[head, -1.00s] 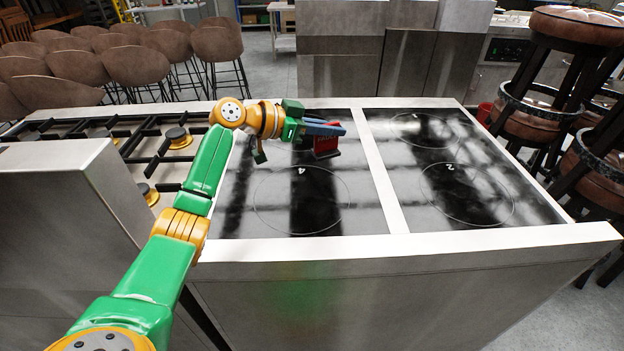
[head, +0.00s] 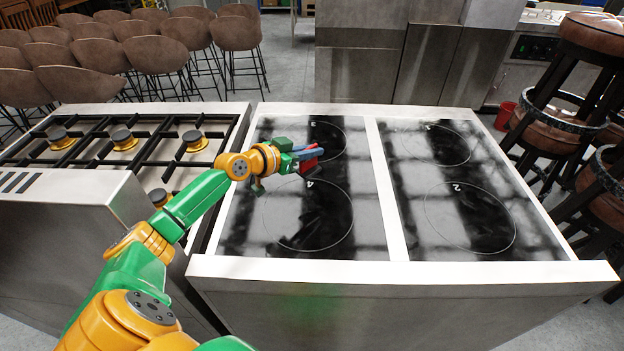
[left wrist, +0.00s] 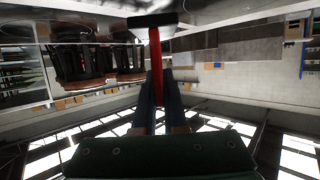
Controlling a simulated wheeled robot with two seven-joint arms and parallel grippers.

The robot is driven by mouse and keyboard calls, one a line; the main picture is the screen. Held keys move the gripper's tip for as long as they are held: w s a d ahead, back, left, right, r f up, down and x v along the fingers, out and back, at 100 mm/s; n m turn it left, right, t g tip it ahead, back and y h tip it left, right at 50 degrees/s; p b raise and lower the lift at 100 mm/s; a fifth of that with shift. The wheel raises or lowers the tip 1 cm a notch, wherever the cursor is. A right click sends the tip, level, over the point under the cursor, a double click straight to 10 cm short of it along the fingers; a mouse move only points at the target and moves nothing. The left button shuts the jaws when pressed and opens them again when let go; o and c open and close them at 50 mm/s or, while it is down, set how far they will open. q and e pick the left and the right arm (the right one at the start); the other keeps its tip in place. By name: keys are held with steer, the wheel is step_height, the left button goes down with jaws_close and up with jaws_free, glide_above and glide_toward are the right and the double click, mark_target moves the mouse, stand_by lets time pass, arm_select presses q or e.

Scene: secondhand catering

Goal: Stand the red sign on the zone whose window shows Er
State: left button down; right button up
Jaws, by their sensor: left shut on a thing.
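My left gripper (head: 306,154) is shut on the red sign (head: 310,163) and holds it above the left glass panel of the hob (head: 336,214), near the line between the far and near zones. In the left wrist view the red sign (left wrist: 155,62) shows edge-on between the fingers, with its flat base (left wrist: 152,19) beyond them. The near left zone (head: 308,228) is marked 4 and the near right zone (head: 470,225) is marked 2. Two far zones (head: 318,138) (head: 436,145) have labels too small to read surely. No window with Er is readable. My right gripper is out of view.
A gas hob (head: 105,150) with black grates adjoins on the left. A pale strip (head: 393,200) divides the glass panels. The right panel is clear. Bar stools (head: 552,130) stand at the right, and several brown chairs (head: 90,85) at the back left.

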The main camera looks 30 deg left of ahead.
arm_select(q)
steer(key=s+d+f, duration=0.1)
steer(key=f, duration=0.1)
steer(key=s+d+f+p, duration=0.1)
steer(key=f, duration=0.1)
steer(key=s+d+f, duration=0.1)
steer(key=s+f, duration=0.1)
steer(key=shift+s, duration=0.1)
steer(key=shift+f+b, duration=0.7)
steer(key=shift+f, duration=0.85)
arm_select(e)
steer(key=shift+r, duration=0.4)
arm_select(q)
steer(key=shift+f, duration=0.15)
steer(key=c, duration=1)
jaws_free()
steer(key=shift+r, duration=0.2)
steer(key=v, duration=0.6)
steer(key=shift+s+a, duration=0.1)
steer(key=shift+s, duration=0.2)
steer(key=shift+s+r+b, duration=0.2)
steer(key=shift+s+b, duration=0.1)
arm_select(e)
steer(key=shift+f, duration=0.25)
